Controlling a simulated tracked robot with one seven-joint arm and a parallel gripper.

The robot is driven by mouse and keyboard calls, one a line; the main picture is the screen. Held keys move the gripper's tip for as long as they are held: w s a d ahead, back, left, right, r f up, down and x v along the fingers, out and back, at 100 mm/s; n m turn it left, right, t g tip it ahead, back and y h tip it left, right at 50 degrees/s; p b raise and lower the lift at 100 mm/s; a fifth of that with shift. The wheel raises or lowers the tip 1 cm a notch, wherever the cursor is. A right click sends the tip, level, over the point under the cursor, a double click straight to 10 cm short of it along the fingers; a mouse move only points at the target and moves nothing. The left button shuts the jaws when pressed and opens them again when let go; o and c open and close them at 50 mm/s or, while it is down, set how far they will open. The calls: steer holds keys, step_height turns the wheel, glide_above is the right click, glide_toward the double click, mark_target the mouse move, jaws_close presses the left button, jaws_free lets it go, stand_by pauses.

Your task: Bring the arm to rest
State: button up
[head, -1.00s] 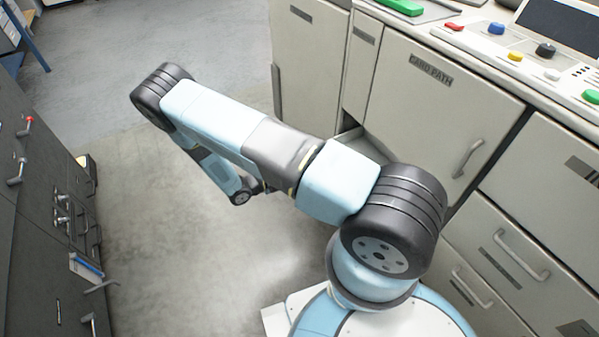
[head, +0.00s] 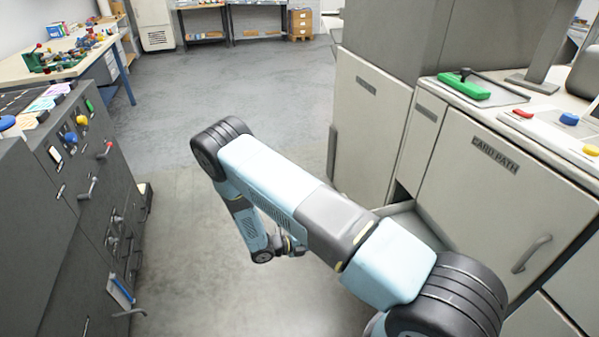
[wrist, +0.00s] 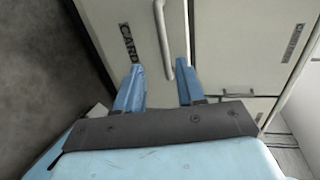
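My arm crosses the head view from the lower right toward the middle and folds down at its far elbow. My gripper (head: 292,246) is low behind the arm in the head view, its fingers mostly hidden. In the wrist view my gripper (wrist: 158,72) shows two blue fingers spread apart with nothing between them. Beyond the fingers are the pale cabinet door marked CARD PATH (wrist: 125,40) and its bar handle (wrist: 182,85). The handle appears behind the gap. I cannot tell how far off it is. The same door (head: 490,195) is right of my arm in the head view.
A small opening with a pale ledge (head: 402,207) is beside the door, close to my arm. A dark cabinet (head: 75,190) with protruding levers stands at left. A workbench (head: 60,65) is farther back. Grey floor (head: 240,85) lies clear between.

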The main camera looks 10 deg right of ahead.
steer(key=s+d+r+m+g+y, duration=0.1)
steer(key=d+r+m+g+y, duration=0.15)
steer(key=r+m, duration=0.75)
steer(key=d+r+m+g+y, duration=0.1)
steer(key=r+m+y, duration=0.25)
steer(key=r, duration=1.25)
steer(key=s+d+r+m+g+y, duration=0.1)
steer(key=r+m+y, duration=0.2)
steer(key=r+m, duration=0.75)
steer(key=s+d+r+m+t+y, duration=0.2)
steer(key=s+r+m, duration=0.5)
steer(key=s+r, duration=0.4)
steer(key=s+d+r+m+t+y, duration=0.2)
steer(key=s+r+m+t+y, duration=0.2)
steer(key=s+r+m, duration=0.3)
steer(key=s+r+t, duration=0.1)
steer(key=s+r, duration=0.3)
steer(key=r, duration=0.1)
steer(key=shift+s+r, duration=0.15)
steer(key=shift+r, duration=0.1)
steer(key=shift+d, duration=0.15)
